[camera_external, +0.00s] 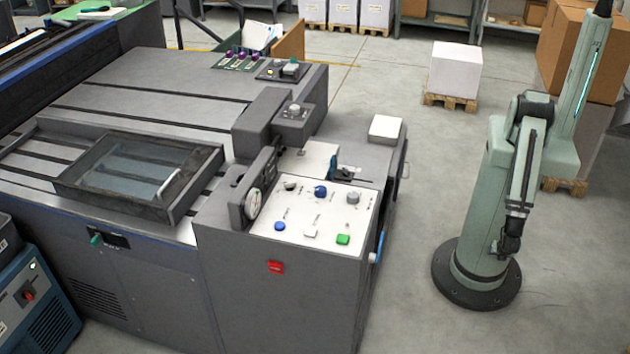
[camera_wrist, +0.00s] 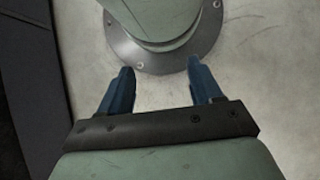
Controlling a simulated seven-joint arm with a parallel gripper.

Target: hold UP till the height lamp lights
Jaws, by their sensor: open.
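The control panel (camera_external: 315,215) is the pale sloped face on the near right part of the dark grey machine. Its front row has a blue button (camera_external: 280,226), a white button (camera_external: 311,233) and a green button (camera_external: 343,239). Behind them are a blue knob (camera_external: 320,191) and grey knobs. The labels are too small to read, so I cannot tell which is UP or which part is the height lamp. My gripper (camera_wrist: 160,77) is open and empty, pointing down over the floor by my base. In the external view it hangs right of the panel, well apart from it.
A round dial gauge (camera_external: 253,203) stands at the panel's left edge. A red switch (camera_external: 275,267) is on the machine's front. Clear floor (camera_external: 415,180) lies between machine and arm. A white box (camera_external: 455,70) on a pallet and brown cartons (camera_external: 562,45) stand behind.

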